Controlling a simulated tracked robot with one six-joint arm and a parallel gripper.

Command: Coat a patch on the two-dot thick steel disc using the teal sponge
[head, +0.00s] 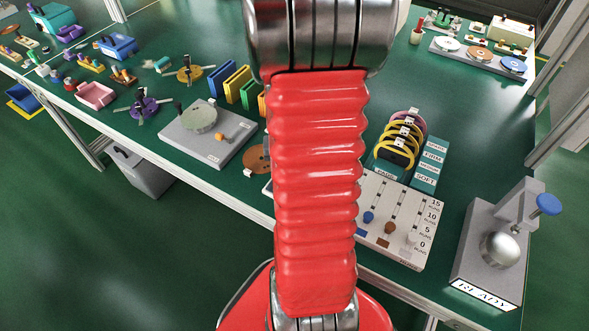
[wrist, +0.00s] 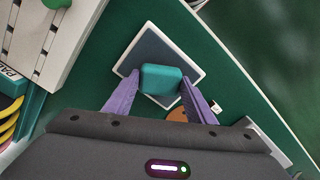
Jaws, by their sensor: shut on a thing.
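My gripper (wrist: 161,78) has purple fingers closed on the two sides of the teal sponge (wrist: 162,79). In the wrist view the sponge is over a dark grey rectangular pad with a white rim (wrist: 152,45); I cannot tell whether it touches the pad. In the head view my red arm hides the gripper, the sponge and most of this spot. A pale grey-green disc (head: 200,117) sits on a grey plate at centre left. I cannot make out dots on any disc.
A white slider panel (head: 398,215) and yellow rings (head: 398,148) stand right of my arm. A grey stand with a metal dome (head: 499,249) reads READY. A copper disc (head: 256,159) lies left of my arm.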

